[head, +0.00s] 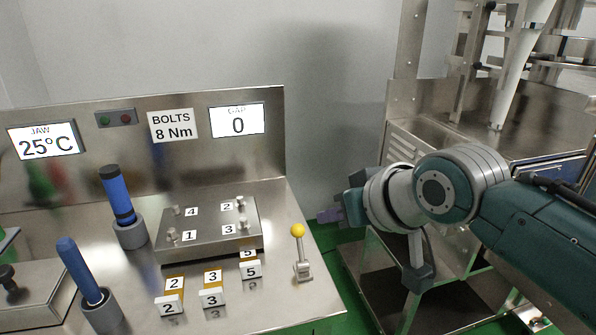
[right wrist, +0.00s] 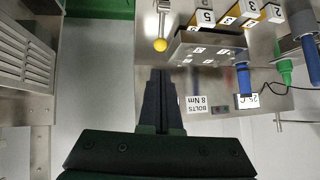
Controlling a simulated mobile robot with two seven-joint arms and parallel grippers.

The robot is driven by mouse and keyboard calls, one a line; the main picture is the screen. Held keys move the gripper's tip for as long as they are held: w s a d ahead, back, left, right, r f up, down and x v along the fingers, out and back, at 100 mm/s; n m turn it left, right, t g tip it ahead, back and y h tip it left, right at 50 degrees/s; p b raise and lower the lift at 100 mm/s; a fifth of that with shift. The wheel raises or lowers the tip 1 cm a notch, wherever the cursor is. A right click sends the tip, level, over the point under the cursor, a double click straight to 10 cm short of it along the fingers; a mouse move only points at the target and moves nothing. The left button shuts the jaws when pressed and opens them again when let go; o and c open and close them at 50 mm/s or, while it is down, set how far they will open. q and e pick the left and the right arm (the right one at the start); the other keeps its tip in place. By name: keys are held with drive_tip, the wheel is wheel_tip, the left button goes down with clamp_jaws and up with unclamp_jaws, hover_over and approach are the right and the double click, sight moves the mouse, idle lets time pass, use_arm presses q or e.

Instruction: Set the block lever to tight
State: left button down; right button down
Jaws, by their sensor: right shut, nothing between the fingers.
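The block lever (head: 299,250) is a short metal lever with a yellow ball knob. It stands on a small metal base near the right end of the steel bench and points up. It also shows in the right wrist view (right wrist: 161,30), knob toward the gripper. My right gripper (head: 325,216) comes in from the right and is just right of the knob, apart from it. In the right wrist view its two fingers (right wrist: 158,74) are together with nothing between them. No tight or loose marking is readable by the lever. My left gripper is not in view.
Left of the lever are a metal block (head: 207,230) with numbered bolts, numbered gauges (head: 212,296) and blue-handled tools (head: 117,195) in holders. Behind stands a panel with displays, "GAP 0" (head: 238,121) among them. Steel machinery (head: 540,120) stands at the right.

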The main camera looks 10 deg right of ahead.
drive_tip(key=shift+p+v, duration=0.5)
drive_tip(key=shift+v, duration=1.65)
drive_tip(key=shift+r, duration=0.1)
